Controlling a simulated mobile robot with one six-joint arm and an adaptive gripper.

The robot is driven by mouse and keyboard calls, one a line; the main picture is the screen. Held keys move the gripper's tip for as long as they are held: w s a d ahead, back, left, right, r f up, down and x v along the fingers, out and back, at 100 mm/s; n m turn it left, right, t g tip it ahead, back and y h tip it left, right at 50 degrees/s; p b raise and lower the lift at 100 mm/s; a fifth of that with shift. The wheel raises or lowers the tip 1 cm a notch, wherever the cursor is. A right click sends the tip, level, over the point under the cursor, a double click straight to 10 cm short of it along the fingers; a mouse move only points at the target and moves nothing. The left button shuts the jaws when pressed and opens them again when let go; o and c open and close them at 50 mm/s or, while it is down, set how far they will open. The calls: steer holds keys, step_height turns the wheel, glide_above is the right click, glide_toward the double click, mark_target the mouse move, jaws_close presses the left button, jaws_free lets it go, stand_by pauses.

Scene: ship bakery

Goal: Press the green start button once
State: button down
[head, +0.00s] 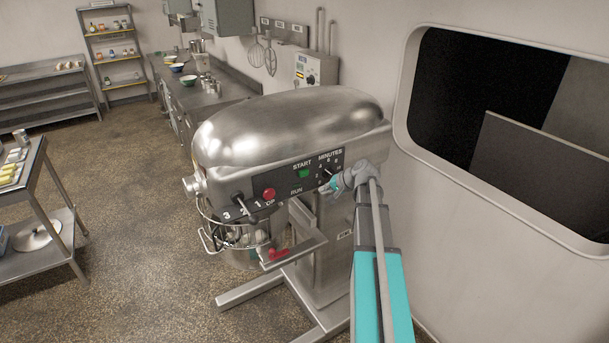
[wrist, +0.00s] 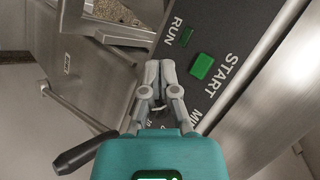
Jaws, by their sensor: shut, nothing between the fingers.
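The green start button (head: 303,173) sits on the black control panel of a large steel mixer, under the word START. In the wrist view the green button (wrist: 202,66) is just right of my gripper's fingertips. My gripper (head: 326,188) is shut and empty, close to the panel's lower right part, to the right of and below the button in the head view. In the wrist view the fingertips (wrist: 160,68) point towards the panel near the word RUN. There the tips look apart from the button; I cannot tell whether they touch the panel.
A red stop button (head: 269,194) and a speed lever (head: 238,198) are left of the green button. The minutes dial (head: 329,174) is beside my gripper. The mixer's steel head (head: 285,122) rises above the panel. A wall window (head: 500,110) is at the right.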

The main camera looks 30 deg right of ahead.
mark_target(303, 173)
steer(key=shift+w, duration=0.15)
steer(key=w, duration=0.8)
steer(key=shift+w+a, duration=0.25)
steer(key=shift+a, duration=0.1)
